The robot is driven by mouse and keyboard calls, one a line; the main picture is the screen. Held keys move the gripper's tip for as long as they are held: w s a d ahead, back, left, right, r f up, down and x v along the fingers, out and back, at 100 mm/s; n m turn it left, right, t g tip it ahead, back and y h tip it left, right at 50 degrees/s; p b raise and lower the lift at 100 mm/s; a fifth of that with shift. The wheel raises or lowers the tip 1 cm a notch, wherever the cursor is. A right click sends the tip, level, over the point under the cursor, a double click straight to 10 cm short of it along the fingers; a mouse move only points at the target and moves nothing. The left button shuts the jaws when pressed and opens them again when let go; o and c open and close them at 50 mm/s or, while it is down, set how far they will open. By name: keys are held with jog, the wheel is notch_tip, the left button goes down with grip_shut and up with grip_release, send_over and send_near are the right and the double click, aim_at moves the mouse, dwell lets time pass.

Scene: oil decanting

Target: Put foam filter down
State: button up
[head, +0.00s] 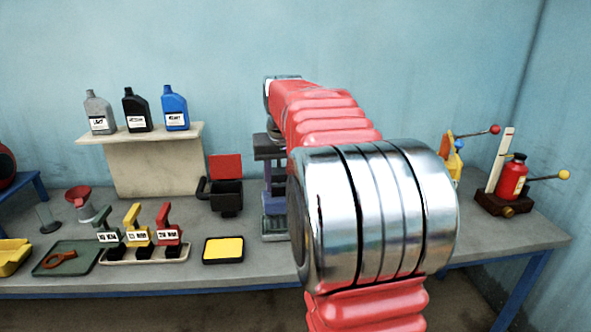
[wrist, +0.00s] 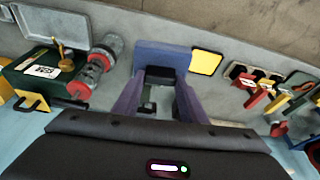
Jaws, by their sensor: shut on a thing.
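My gripper (wrist: 158,98) has violet fingers closed around a blue-violet block, which I take to be the foam filter (wrist: 165,56). In the head view the gripper (head: 275,200) points down over the bench, left of my red arm and partly hidden by it. I cannot tell whether the block touches the bench. A shallow black tray with a yellow inside (head: 223,249) lies on the bench, left of the gripper; it also shows in the wrist view (wrist: 206,62), beside the block.
A black bin with a red lid (head: 226,196) stands behind the tray. A rack with several coloured handles (head: 140,235) is to the left. Bottles (head: 135,110) stand on a raised shelf (head: 150,165). In the wrist view a green box (wrist: 40,72) and a red-and-grey cylinder (wrist: 95,68) stand left.

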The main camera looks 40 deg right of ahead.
jog(key=w+a+f+n, duration=0.1)
jog(key=w+a+f, duration=0.2)
jog(key=a+f, duration=0.4)
jog(key=w+a+f+n, duration=0.2)
jog(key=w+a+f, duration=0.1)
jog(key=a+f, duration=0.4)
jog(key=s+a+f+n, duration=0.1)
jog(key=a+f, duration=0.4)
jog(key=a, duration=0.3)
jog(key=s+a+f+n+y, duration=0.1)
jog(key=a+f, duration=0.4)
jog(key=a, duration=0.2)
jog(key=shift+s+a+f+n+y, duration=0.2)
jog(key=shift+a+f+n+y, duration=0.1)
jog(key=shift+a+n, duration=0.1)
jog(key=shift+d, duration=0.15)
